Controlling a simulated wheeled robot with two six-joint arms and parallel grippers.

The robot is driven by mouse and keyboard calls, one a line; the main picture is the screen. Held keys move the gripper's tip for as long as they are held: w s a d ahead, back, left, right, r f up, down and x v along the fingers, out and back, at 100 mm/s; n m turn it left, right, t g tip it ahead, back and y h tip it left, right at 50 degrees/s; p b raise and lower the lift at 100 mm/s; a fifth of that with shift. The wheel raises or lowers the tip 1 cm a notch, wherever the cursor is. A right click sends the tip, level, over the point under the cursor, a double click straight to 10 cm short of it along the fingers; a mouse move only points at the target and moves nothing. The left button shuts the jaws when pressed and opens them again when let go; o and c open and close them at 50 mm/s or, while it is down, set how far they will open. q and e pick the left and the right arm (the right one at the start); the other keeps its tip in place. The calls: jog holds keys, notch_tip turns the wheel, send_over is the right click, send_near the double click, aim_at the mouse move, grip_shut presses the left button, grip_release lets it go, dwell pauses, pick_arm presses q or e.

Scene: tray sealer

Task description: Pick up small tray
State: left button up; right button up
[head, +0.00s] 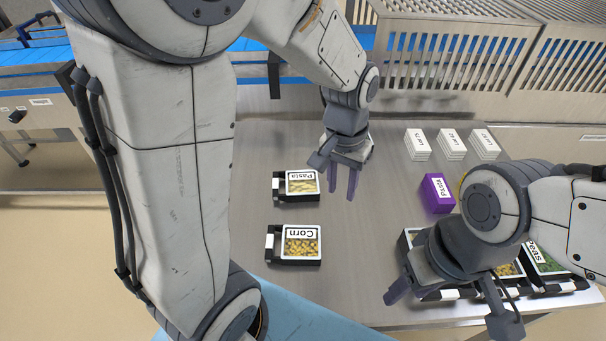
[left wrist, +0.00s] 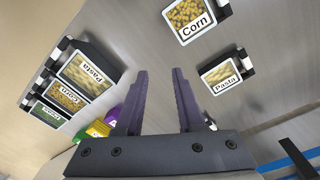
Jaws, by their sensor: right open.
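A small pasta tray (head: 302,187) sits in a black holder on the steel table, left of my left gripper (head: 342,192). A small corn tray (head: 301,248) sits in another black holder in front of it. In the left wrist view, the small pasta tray (left wrist: 219,74) is right of my left gripper (left wrist: 162,75) and the small corn tray (left wrist: 187,14) is beyond its fingertips. My left gripper is open and empty, fingers pointing down, apart from both trays. My right gripper (head: 448,305) is open over the right-hand trays and hides part of them.
Larger trays stand in a row at right, including pasta (left wrist: 88,73) and a green-filled one (head: 541,260). A purple box (head: 437,193) and white label stacks (head: 450,145) stand behind them. A slatted metal machine (head: 450,50) is at the back. The table's middle is clear.

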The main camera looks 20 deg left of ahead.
pick_arm(q)
jog(key=w+a+f+n+b, duration=0.1)
jog(key=w+a+f+n, duration=0.1)
jog(key=w+a+f, duration=0.3)
jog(key=w+a+f+n, duration=0.1)
jog(key=w+a+n, duration=0.15)
jog(key=a, duration=0.35)
jog(key=n, duration=0.3)
send_over(275, 187)
jog(key=shift+m+y, duration=0.25)
jog(key=shift+y, duration=0.05)
notch_tip(275, 187, down, 10)
jog(key=shift+w+a, duration=0.15)
jog(key=shift+d+f, duration=0.2)
jog(key=shift+f, duration=2.8)
grip_shut()
